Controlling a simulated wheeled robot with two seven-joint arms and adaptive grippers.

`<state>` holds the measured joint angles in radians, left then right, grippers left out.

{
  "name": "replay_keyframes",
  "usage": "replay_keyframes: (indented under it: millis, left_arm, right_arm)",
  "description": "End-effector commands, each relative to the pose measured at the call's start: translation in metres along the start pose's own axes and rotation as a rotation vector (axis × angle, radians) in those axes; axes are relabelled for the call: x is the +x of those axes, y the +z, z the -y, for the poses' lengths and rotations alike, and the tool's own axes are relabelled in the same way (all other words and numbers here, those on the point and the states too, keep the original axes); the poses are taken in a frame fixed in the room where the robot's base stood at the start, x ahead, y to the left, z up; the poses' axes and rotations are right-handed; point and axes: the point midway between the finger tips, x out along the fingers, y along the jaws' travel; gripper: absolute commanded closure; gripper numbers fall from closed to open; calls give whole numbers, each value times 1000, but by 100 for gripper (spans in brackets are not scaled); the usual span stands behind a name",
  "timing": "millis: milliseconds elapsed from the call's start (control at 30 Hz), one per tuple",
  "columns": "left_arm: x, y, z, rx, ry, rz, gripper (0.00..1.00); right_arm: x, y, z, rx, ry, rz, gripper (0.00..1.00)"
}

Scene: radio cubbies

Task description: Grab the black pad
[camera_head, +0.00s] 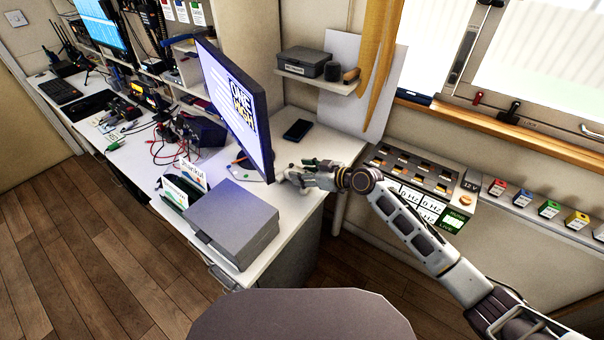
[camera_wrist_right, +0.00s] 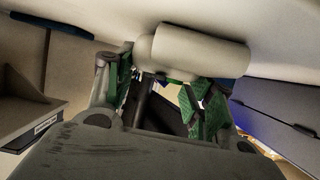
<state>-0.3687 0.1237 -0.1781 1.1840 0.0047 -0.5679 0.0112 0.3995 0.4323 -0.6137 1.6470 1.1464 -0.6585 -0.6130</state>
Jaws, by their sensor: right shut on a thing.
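A small black pad (camera_head: 297,129) lies flat on the white desk, between the monitor and the wall. A dark flat thing at the upper left of the wrist view (camera_wrist_right: 38,32) looks like the same pad. My right gripper (camera_head: 284,177) is low over the desk's right end, nearer than the pad and apart from it. In the wrist view its green-padded fingers (camera_wrist_right: 165,90) are shut at a pale rounded cylinder (camera_wrist_right: 200,48), which lies across the fingertips. How the cylinder sits between them is partly hidden. My left gripper is out of view.
The monitor (camera_head: 236,105) stands just left of the right gripper. A grey box (camera_head: 232,222) sits at the desk's near corner. A wall shelf (camera_head: 318,84) with a dark case (camera_head: 305,62) is above the pad. Radio gear and cables crowd the left desk.

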Motion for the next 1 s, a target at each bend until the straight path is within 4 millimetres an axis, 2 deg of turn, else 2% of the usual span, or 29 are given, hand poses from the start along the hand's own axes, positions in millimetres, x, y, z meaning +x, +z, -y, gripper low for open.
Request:
replay_keyframes:
  millis: [367,533,1000]
  left_arm:
    - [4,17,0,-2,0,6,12]
    - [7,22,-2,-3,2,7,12]
    - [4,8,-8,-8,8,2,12]
  right_arm:
    - [-13,-31,0,-3,0,-2,76]
    - [-27,-24,-1,0,2,1,76]
    - [-86,1,-1,-1,2,1,76]
